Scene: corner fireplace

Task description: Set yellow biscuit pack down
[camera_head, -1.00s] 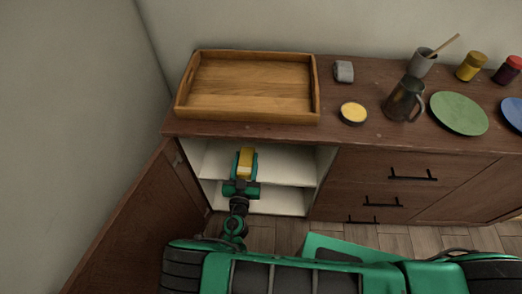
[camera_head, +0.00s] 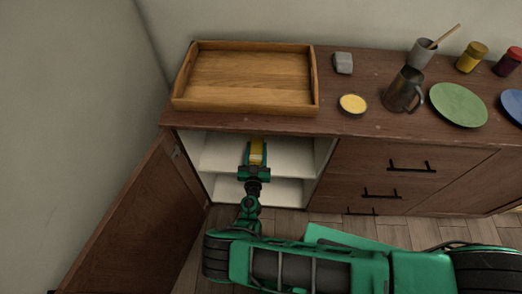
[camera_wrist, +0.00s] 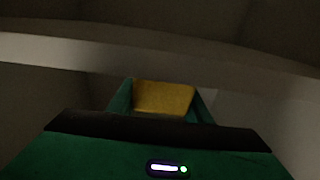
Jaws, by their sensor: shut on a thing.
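The yellow biscuit pack (camera_head: 257,152) is held at the end of my arm, inside the open cabinet. My gripper (camera_head: 256,160) is shut on it, at the level of the middle shelf (camera_head: 290,160). In the wrist view the yellow pack (camera_wrist: 163,97) sits between the two green fingers of my gripper (camera_wrist: 162,100). A pale shelf edge (camera_wrist: 60,48) crosses the wrist view beyond it. I cannot tell whether the pack touches the shelf.
The cabinet door (camera_head: 145,225) stands open at left. A wooden tray (camera_head: 245,105) lies on the counter above. A mug (camera_head: 402,92), a yellow-topped tin (camera_head: 352,104) and a green plate (camera_head: 458,104) stand to the right. The shelf right of my gripper is clear.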

